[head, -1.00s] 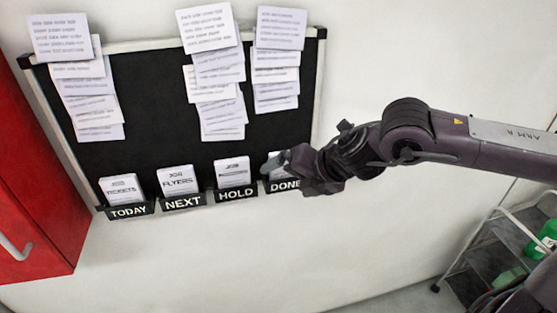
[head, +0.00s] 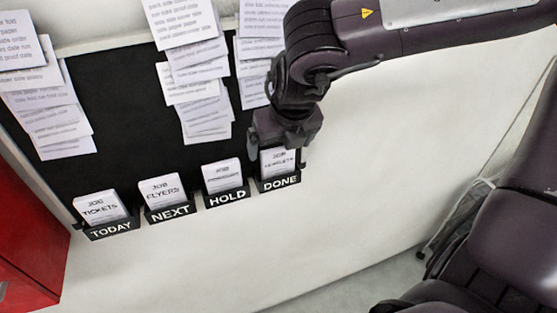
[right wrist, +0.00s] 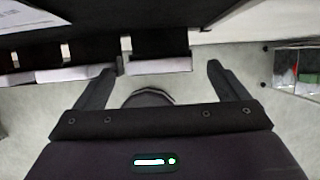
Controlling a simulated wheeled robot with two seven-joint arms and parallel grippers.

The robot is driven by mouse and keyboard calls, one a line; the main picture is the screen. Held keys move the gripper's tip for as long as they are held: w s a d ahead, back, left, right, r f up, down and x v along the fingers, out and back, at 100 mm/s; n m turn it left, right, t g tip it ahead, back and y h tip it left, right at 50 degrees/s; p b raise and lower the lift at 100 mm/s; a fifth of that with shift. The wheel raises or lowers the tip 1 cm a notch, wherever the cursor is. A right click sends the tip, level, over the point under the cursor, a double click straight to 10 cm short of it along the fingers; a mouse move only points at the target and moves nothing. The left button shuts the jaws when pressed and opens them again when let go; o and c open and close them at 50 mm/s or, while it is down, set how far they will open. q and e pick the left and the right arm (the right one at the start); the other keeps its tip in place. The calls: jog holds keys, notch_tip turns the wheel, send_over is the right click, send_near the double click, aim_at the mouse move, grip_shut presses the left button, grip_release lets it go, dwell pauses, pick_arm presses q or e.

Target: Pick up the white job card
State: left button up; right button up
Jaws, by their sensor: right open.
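White job cards stand in a row of black pockets along the board's lower edge: TODAY (head: 101,208), NEXT (head: 162,191), HOLD (head: 222,176) and DONE (head: 278,164). Their print is partly legible; the task does not say which card. My right gripper (head: 281,146) is open over the top of the DONE card, one finger towards each side. In the right wrist view, a white card edge (right wrist: 158,66) shows ahead, between the lines of the two open fingers (right wrist: 160,78). I cannot tell whether the fingers touch the card. My left gripper is out of view.
Printed white sheets (head: 190,60) hang in overlapping columns on the black board (head: 110,100). A red cabinet (head: 25,245) stands at the lower left. The white wall (head: 400,130) right of the board is bare.

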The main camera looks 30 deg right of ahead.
aim_at(278, 149)
jog(key=x, duration=0.3)
jog(key=shift+w, duration=0.3)
jog(key=c, duration=1.1)
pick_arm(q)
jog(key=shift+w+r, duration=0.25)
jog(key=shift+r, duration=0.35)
pick_arm(e)
jog(key=shift+o, duration=0.2)
